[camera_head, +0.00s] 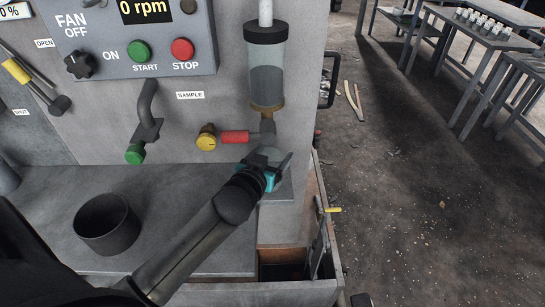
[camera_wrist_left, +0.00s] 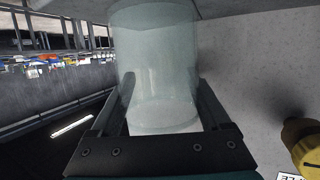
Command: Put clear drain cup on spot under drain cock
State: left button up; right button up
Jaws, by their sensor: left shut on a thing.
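The clear drain cup (camera_wrist_left: 158,75) stands between the fingers of my left gripper (camera_wrist_left: 165,110) in the left wrist view. The gripper is shut on it. In the head view, my left gripper (camera_head: 274,170) is in front of the machine, just below the drain cock (camera_head: 267,126) with its red handle (camera_head: 235,137). The cup's pale rounded part (camera_head: 262,156) shows just behind the fingers, below the cock's outlet. The spot under the cock is hidden by my gripper and arm. I cannot tell whether the cup touches the ledge. My right gripper is not in view.
A clear sample cylinder (camera_head: 267,75) hangs above the cock. A yellow knob (camera_head: 206,137) and green-ended valve (camera_head: 135,153) are at left. A dark open cup (camera_head: 107,224) stands on the grey bench (camera_head: 190,182). An open bin (camera_head: 285,270) is below right.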

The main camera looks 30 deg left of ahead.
pick_arm(q)
jog(key=o, duration=1.2)
jog(key=shift+f, duration=0.15)
jog(key=shift+s, duration=0.15)
jog(key=p+v, duration=0.1)
jog(key=v, duration=1.1)
